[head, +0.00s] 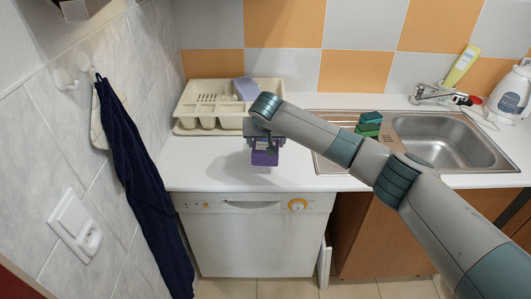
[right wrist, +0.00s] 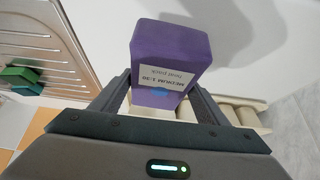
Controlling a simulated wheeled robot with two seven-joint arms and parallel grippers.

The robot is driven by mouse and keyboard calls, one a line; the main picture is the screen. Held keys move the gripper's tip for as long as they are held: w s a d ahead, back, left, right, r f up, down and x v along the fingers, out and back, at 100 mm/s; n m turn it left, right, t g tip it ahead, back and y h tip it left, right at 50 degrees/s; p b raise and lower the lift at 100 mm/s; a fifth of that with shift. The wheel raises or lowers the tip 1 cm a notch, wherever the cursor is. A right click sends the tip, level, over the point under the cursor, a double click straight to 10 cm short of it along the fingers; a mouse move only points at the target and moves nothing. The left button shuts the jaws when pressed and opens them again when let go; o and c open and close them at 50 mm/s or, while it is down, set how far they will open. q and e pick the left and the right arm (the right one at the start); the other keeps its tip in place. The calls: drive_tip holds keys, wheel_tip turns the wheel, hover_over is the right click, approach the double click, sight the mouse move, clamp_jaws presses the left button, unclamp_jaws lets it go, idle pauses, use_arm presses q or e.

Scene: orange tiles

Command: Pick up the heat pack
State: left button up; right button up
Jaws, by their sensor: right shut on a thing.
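The heat pack (head: 264,157) is a small purple box with a white label. In the right wrist view the heat pack (right wrist: 171,55) sits between the two dark fingers, its printed label facing the camera. My right gripper (head: 263,143) is shut on it over the white counter, in front of the dish rack. The gripper also shows in the right wrist view (right wrist: 158,100). I cannot tell from the head view whether the box touches the counter. My left gripper is not in view.
A cream dish rack (head: 191,103) stands behind my right gripper. Green blocks (head: 369,124) lie on the drainboard beside the metal sink (head: 449,150). A dark blue towel (head: 140,180) hangs on the left wall. The counter (head: 210,165) left of the box is clear.

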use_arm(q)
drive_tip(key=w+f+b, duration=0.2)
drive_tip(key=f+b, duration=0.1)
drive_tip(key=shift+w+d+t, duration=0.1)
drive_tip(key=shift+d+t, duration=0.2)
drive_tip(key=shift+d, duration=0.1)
use_arm(e)
drive_tip(key=s+d+r, duration=0.4)
drive_tip(key=d+r, duration=0.2)
drive_tip(key=d, duration=0.4)
drive_tip(key=shift+d+r, duration=0.25)
drive_tip(key=shift+d, duration=0.05)
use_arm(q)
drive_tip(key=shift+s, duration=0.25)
use_arm(e)
drive_tip(key=shift+s, duration=0.15)
